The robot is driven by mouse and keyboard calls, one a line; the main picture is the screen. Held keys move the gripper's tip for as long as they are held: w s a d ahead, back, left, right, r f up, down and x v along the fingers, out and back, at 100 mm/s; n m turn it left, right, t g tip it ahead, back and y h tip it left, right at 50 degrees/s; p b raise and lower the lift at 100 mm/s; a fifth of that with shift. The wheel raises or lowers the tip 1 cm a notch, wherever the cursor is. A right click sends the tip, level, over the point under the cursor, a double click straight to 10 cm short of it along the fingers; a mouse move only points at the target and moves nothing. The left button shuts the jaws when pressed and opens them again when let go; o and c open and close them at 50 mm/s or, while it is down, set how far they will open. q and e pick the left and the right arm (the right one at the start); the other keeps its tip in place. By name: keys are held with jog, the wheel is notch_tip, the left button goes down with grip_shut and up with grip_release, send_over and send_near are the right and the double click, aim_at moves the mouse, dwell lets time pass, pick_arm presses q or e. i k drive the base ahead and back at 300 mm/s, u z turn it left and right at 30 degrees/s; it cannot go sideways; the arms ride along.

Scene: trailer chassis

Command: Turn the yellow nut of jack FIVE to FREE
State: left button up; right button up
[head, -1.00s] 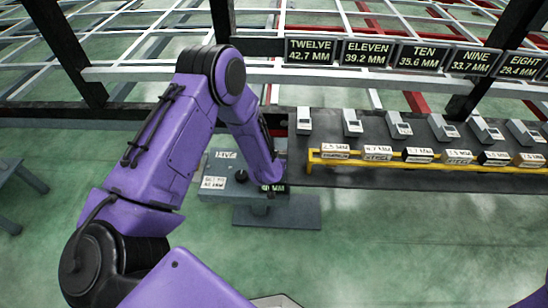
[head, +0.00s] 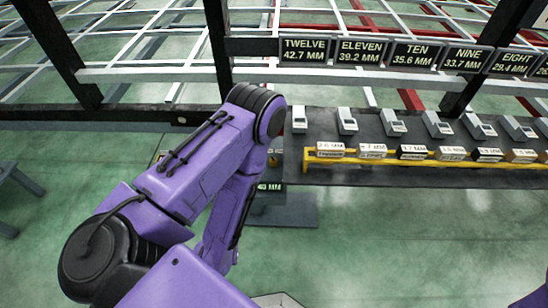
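My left arm, purple with black joints, comes in from the left and fills the left middle of the head view. Its forearm now points down, and its gripper is hidden behind the arm. A grey stand (head: 283,208) is mostly covered by the arm; a bit of a dark label (head: 270,187) ending in "MM" shows beside it.
Dark signs hang on the frame, from TWELVE (head: 309,50) to EIGHT (head: 515,63). A dark bench (head: 380,175) holds several grey devices, with a yellow rail (head: 400,160) carrying labelled blocks. A black post (head: 217,50) rises behind my arm. Green floor is clear at lower right.

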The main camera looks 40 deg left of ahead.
aim_at(273, 162)
jog(key=z, duration=1.95)
jog(key=k, duration=1.05)
jog(key=u, duration=1.9)
jog(key=i, duration=1)
